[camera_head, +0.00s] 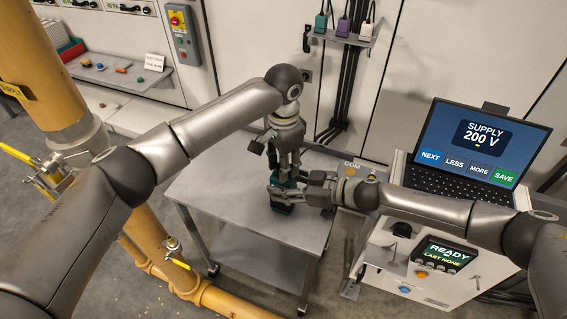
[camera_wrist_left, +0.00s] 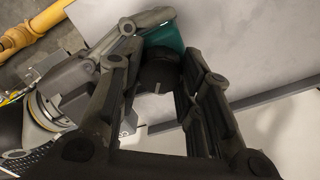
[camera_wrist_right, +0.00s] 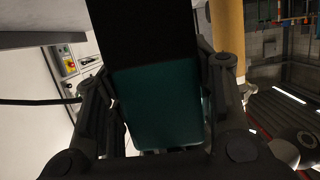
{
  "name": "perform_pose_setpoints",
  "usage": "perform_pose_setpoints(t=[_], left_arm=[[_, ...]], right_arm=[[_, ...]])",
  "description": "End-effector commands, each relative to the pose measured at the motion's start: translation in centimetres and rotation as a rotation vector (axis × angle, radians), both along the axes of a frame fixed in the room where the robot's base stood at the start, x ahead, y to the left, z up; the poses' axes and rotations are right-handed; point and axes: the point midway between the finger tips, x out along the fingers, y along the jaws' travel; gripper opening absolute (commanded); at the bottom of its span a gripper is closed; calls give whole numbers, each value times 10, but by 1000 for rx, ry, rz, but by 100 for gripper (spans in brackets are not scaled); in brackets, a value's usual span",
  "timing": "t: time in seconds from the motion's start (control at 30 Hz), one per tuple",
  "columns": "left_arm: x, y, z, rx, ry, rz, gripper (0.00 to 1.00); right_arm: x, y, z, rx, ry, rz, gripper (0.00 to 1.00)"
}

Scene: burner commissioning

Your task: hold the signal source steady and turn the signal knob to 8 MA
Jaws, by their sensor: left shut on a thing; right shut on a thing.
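The signal source (camera_head: 281,207) is a small teal box over the grey cart top, its upper part hidden by my grippers. My right gripper (camera_head: 288,189) is shut on its body from the right. In the right wrist view the teal body (camera_wrist_right: 160,110) fills the space between the fingers, with a black part above it. My left gripper (camera_head: 287,165) points down from above and is shut on the dark signal knob (camera_wrist_left: 158,76). In the left wrist view the teal body (camera_wrist_left: 164,38) shows behind the knob. The knob's scale and setting cannot be read.
The grey cart (camera_head: 205,205) has free room around the source. At right, a laptop (camera_head: 478,150) reads SUPPLY 200 V above a cabinet whose display (camera_head: 445,255) reads READY, LAST NONE. A yellow pipe (camera_head: 45,75) stands at left. Several coloured plugs (camera_head: 343,27) sit on a wall shelf.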

Motion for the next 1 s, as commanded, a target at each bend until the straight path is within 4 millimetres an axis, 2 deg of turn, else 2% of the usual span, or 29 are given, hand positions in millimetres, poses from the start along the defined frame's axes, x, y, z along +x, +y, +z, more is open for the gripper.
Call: perform_pose_setpoints(t=[0.33, 0.87, 0.9, 1.0], left_arm=[[0, 1, 0, 0, -1, -142, 9], [1, 1, 0, 2, -1, -165, 9], [1, 1, 0, 2, -1, -165, 37], [1, 1, 0, 2, -1, -165, 49]], right_arm=[[0, 0, 0, 1, 0, 1, 15], [0, 0, 0, 1, 0, 1, 15], [0, 0, 0, 1, 0, 1, 15], [0, 0, 0, 1, 0, 1, 15]])
